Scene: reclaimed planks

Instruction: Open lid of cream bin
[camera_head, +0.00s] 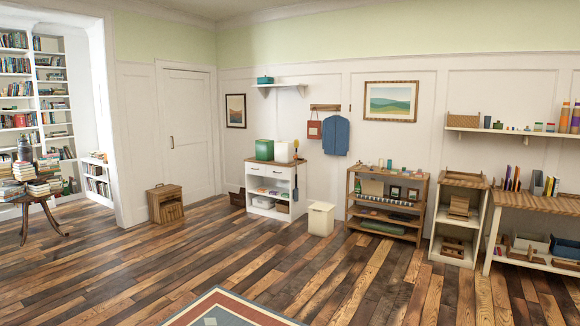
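A cream bin (320,220) stands upright on the plank floor, between the white cabinet and the low wooden shelf. Its lid (321,206) lies across the top and looks closed. The bin is small in view, so a handle or hinge cannot be made out. My gripper and arm are not in view.
A white cabinet (258,187) with a green box (264,150) and a pale box (283,151) on top stands left of the bin. A wooden shelf (387,207) with small goods stands to its right. A patterned rug (228,310) lies in front; the floor between is clear.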

